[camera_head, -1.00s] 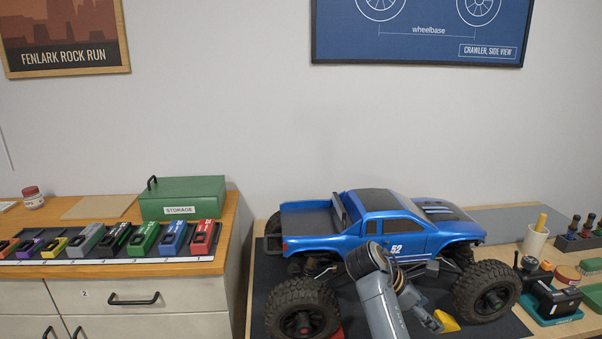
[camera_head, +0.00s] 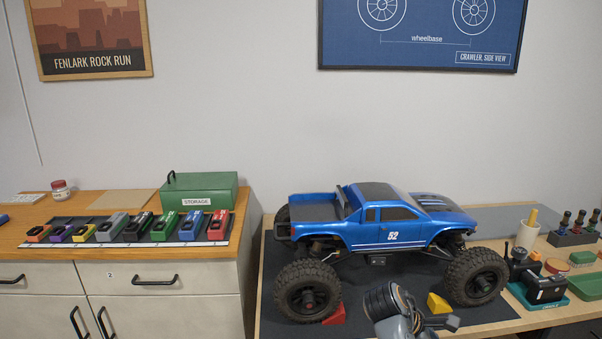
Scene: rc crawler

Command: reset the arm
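One of my arms, by its place the right one, shows at the bottom edge in front of the blue crawler (camera_head: 392,232). My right gripper (camera_head: 447,322) seems to be the small dark end of that arm, low over the dark mat (camera_head: 366,278) and close to the yellow wedge (camera_head: 438,303). Its fingers are too small and cut off to judge. I see nothing held. My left gripper is out of view. The crawler stands on its wheels, with a red wedge (camera_head: 333,315) by its rear wheel.
A green storage box (camera_head: 200,190) and a row of coloured packs on a rack (camera_head: 130,245) sit on the left cabinet (camera_head: 175,277). At right are a cup (camera_head: 527,235), a dark device on a green base (camera_head: 540,290), and a green tray (camera_head: 588,284).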

